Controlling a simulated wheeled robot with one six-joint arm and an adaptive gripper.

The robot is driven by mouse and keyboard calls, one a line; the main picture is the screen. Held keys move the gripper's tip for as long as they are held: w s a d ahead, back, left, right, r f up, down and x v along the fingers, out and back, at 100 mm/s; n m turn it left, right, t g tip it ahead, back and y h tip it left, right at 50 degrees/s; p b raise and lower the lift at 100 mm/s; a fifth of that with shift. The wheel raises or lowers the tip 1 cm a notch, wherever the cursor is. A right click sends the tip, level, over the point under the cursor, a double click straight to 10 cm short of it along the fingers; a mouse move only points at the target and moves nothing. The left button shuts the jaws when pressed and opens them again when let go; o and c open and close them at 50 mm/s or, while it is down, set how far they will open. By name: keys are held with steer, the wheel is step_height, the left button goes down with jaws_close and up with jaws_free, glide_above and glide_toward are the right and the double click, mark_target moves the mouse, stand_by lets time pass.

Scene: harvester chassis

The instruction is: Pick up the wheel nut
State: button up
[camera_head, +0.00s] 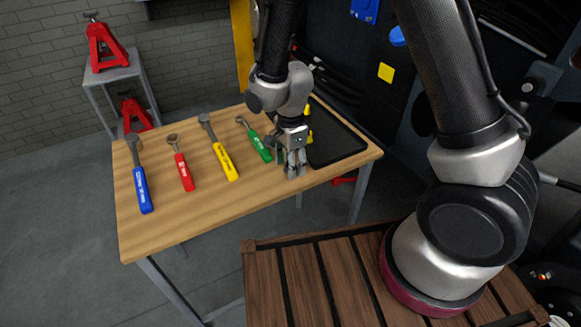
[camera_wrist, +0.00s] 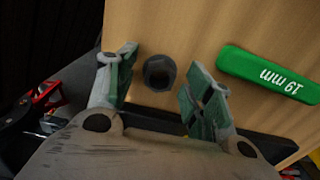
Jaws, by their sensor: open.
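The wheel nut (camera_wrist: 159,73) is a small dark hexagonal ring lying on the wooden table (camera_wrist: 190,22). In the wrist view it sits between the two fingers of my gripper (camera_wrist: 158,88), a little beyond the palm. The fingers are spread apart, with a visible gap to the nut on each side. In the head view my gripper (camera_head: 292,168) points down over the right part of the table (camera_head: 200,215). The nut cannot be made out there.
A green 19 mm wrench (camera_head: 256,142) lies close to my gripper; its handle (camera_wrist: 270,74) also shows in the wrist view. Yellow (camera_head: 222,157), red (camera_head: 183,168) and blue (camera_head: 141,185) wrenches lie farther left. A black tray (camera_head: 335,140) is on the right.

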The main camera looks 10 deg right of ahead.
steer(key=c, duration=1.1)
